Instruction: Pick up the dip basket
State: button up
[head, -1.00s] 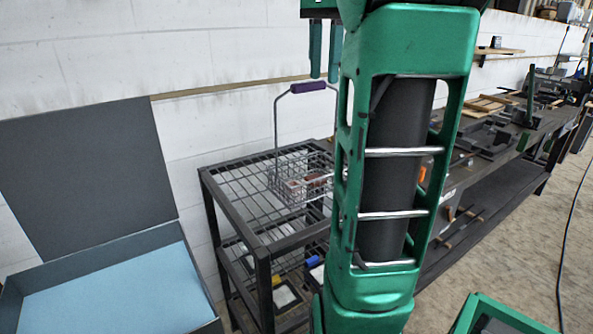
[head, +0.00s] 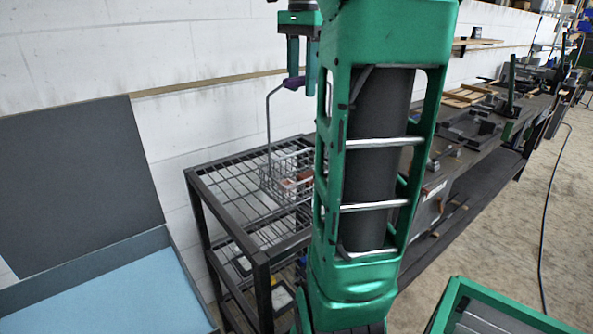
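The dip basket (head: 277,183) is a wire basket with a tall wire handle topped by a purple grip (head: 293,83). It stands on the top shelf of a dark wire rack cart (head: 222,183), and reddish-brown pieces show inside it. My arm hides the basket's right side and the handle's right part. My gripper (head: 303,84) points down at the purple grip, with a gap between its two fingers. The fingertips are at the height of the grip; whether they touch it or straddle it, I cannot tell.
An open dark box with a light blue inside (head: 110,300) stands at the left, its lid (head: 75,185) raised. A white block wall (head: 190,90) is behind the cart. A long dark workbench (head: 470,150) with tools runs along the right.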

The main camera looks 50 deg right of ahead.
jog(key=shift+f, duration=2.55)
jog(key=shift+w, duration=0.1)
grip_shut()
